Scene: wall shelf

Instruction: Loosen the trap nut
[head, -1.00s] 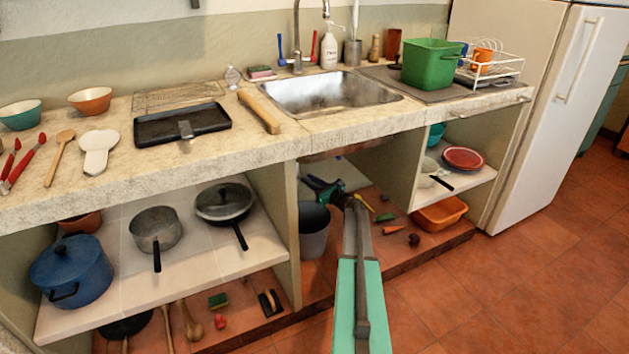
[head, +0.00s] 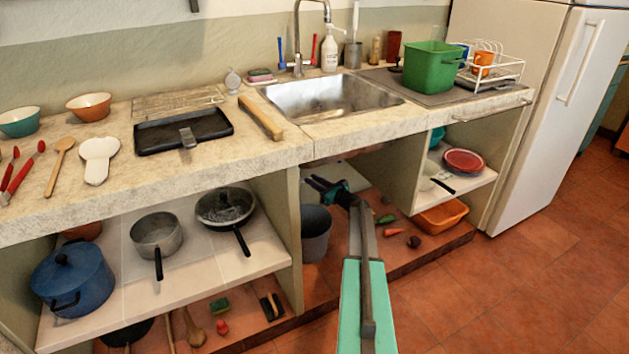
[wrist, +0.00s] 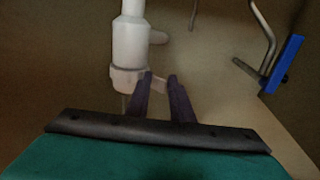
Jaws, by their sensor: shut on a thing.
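The white trap pipe (wrist: 131,38) hangs down at upper left of centre in the wrist view. The trap nut (wrist: 127,79) is the wider white collar at its lower end. In the head view my gripper (head: 318,183) reaches into the open bay under the sink (head: 328,98). The trap itself is hidden behind the counter front there.
A grey bucket (head: 316,236) stands just below my gripper. Several vegetables lie on the bay floor to its right. Cabinet walls bound the bay on both sides. A bent metal pipe (wrist: 268,40) and a blue handle (wrist: 286,63) show at right in the wrist view.

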